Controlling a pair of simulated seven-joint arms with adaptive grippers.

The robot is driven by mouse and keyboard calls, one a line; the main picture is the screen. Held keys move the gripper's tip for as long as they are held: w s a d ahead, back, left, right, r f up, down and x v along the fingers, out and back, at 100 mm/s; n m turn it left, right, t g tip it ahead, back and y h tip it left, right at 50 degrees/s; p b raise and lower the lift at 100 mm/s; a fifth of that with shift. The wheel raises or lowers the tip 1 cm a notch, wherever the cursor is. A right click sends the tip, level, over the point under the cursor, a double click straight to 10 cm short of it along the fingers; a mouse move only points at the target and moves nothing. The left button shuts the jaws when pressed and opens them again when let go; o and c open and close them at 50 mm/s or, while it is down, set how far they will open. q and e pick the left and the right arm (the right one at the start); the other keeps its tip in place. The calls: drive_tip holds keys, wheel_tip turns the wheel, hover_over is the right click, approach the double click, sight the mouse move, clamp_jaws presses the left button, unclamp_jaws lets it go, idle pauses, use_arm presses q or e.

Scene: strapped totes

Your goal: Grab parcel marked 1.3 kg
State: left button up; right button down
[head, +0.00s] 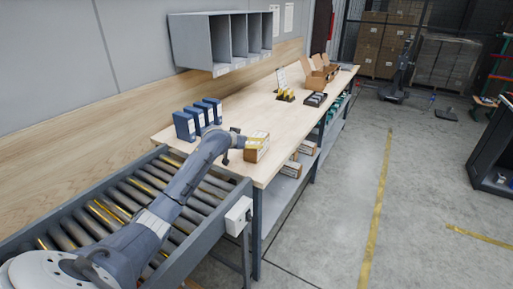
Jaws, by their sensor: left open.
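A small brown parcel (257,149) with a yellowish top and a pale label stands on the wooden table (222,126), close to its front edge. The marking on it is too small to read. My left gripper (236,146) is open just left of this parcel, with its fingers pointing at it. I cannot tell whether they touch it. My right gripper is not in view.
Several blue binders (198,118) stand behind my left gripper. A roller conveyor (110,205) adjoins the table at the left. A grey pigeonhole rack (222,42) hangs above. Open cartons (318,76) and a dark tray (315,99) stand farther back. The floor at right is mostly clear.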

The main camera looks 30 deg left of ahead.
use_arm(q)
drive_tip(key=shift+x, duration=3.6)
drive_tip(key=shift+c, duration=0.2)
drive_tip(key=shift+f, duration=0.1)
drive_tip(key=c, duration=1.7)
drive_tip(key=shift+r, duration=0.25)
